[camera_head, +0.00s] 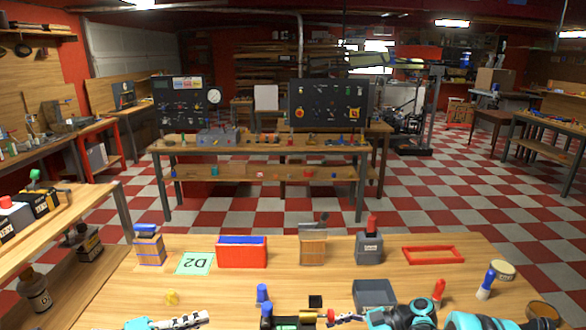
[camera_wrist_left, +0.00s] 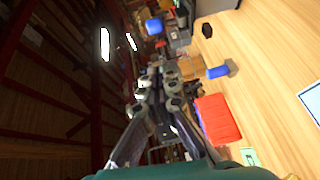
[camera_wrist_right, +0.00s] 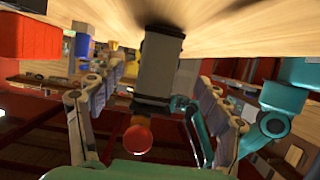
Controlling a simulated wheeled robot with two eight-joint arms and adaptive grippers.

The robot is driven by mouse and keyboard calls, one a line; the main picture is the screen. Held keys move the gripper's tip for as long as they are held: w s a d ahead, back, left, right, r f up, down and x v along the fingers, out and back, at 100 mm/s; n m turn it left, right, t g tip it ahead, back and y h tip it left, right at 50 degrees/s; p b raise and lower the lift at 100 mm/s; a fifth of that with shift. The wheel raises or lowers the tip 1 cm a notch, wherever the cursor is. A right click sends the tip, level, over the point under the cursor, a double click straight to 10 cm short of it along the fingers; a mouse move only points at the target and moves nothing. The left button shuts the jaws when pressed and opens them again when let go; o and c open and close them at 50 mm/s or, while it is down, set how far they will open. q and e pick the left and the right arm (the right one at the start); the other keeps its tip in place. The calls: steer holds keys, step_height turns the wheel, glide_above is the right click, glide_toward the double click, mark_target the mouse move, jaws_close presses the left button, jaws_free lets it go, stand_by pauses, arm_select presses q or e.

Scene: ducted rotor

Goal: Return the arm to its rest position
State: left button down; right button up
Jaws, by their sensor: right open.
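My left gripper (camera_head: 190,320) shows at the bottom edge of the head view, low over the near edge of the table. Its fingers (camera_wrist_left: 157,90) lie close together in the left wrist view, with nothing seen between them. My right gripper (camera_head: 335,318) is at the bottom middle of the head view, its teal arm coming in from the right. In the right wrist view its fingers (camera_wrist_right: 160,105) stand wide apart. A grey body (camera_wrist_right: 158,65) with a red ball end (camera_wrist_right: 138,138) shows between them in that picture; I cannot tell how near it is.
The wooden table (camera_head: 330,275) holds a red bin (camera_head: 242,253), a green D2 card (camera_head: 195,263), a grey box with a red top (camera_head: 369,248), a red frame (camera_head: 433,255), a grey tray (camera_head: 373,293) and a blue-topped piece (camera_head: 262,292). The table's left front is mostly clear.

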steer(key=v, duration=0.3)
steer(key=shift+d+r, duration=0.1)
steer(key=shift+r, duration=0.3)
arm_select(q)
steer(key=s+d+f+m+g+y, duration=0.1)
steer(key=s+d+f+g+y, duration=0.25)
steer(key=s+d+y, duration=0.45)
arm_select(e)
steer(key=s+a+r+m+t+h, duration=0.3)
steer(key=s+r+m+h, duration=0.45)
steer(key=m, duration=0.35)
arm_select(q)
steer(key=s+a+f+m+t+y, duration=0.1)
steer(key=s+a+m+t+y, duration=0.1)
steer(key=s+y, duration=0.4)
steer(key=s+a+m, duration=0.1)
steer(key=m, duration=0.1)
steer(key=shift+s+m, duration=0.2)
steer(key=shift+m, duration=0.1)
arm_select(e)
steer(key=s+d+m+t+h, duration=0.2)
steer(key=s+d+m+h, duration=0.1)
steer(key=s, duration=0.3)
steer(key=s+d+m+t+h, duration=0.2)
steer(key=s+d+m+h, duration=0.1)
steer(key=s, duration=0.4)
steer(key=shift+s+m, duration=0.2)
steer(key=shift+m, duration=0.4)
